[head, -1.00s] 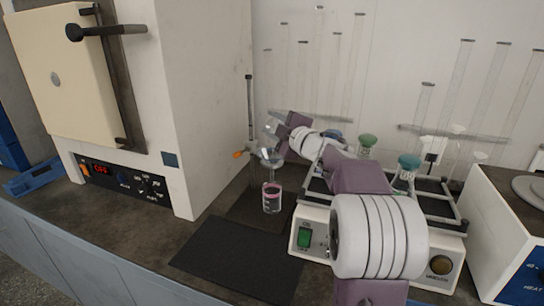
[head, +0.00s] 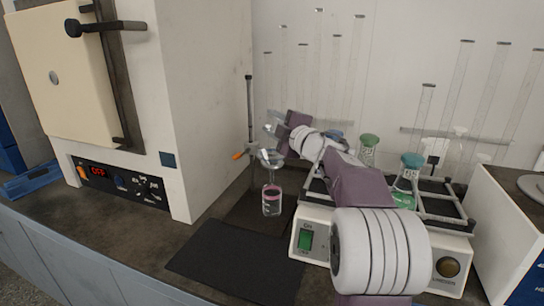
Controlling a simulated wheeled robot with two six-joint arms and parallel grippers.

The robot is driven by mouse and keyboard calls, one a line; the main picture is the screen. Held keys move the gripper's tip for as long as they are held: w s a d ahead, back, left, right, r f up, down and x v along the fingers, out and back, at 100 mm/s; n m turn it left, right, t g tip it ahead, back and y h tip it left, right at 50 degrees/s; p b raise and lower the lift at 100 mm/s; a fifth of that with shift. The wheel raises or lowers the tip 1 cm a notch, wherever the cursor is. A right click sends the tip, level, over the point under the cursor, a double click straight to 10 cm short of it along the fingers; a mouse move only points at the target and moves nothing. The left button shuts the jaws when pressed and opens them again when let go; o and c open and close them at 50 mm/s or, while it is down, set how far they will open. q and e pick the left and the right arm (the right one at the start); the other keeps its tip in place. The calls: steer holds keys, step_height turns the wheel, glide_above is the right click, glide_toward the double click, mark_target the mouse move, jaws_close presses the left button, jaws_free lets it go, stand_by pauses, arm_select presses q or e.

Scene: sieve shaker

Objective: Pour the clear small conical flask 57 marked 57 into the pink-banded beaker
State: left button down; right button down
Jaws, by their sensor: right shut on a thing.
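The clear conical flask (head: 270,157) is held by my right gripper (head: 279,138), tilted over the pink-banded beaker; its marking is too small to read. The pink-banded beaker (head: 272,200) stands upright on the dark bench below, and the flask's lower end is at or just above its mouth. I cannot tell whether liquid is running between them. My right gripper is shut on the flask, its arm reaching in from the lower right across the shaker. My left gripper is not in view.
A shaker (head: 312,222) holding flasks with green (head: 369,141) and blue (head: 411,160) stoppers stands right of the beaker. A burette stand (head: 249,110) is close behind it. A large oven (head: 205,100) is at left. A black mat (head: 235,258) lies clear in front.

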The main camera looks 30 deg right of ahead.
steer(key=shift+r+n+t+b, duration=0.2)
steer(key=shift+n+t+b, duration=0.1)
steer(key=shift+n+b, duration=0.5)
steer(key=shift+r, duration=0.1)
steer(key=shift+r, duration=0.4)
steer(key=shift+a+r+n+t, duration=0.15)
steer(key=shift+r+n+t, duration=0.25)
steer(key=shift+r+n, duration=0.7)
stand_by(1.6)
steer(key=shift+s+a+f+n+t+y+b, duration=0.25)
steer(key=shift+n+y+b, duration=0.35)
steer(key=shift+b, duration=1.05)
stand_by(1.2)
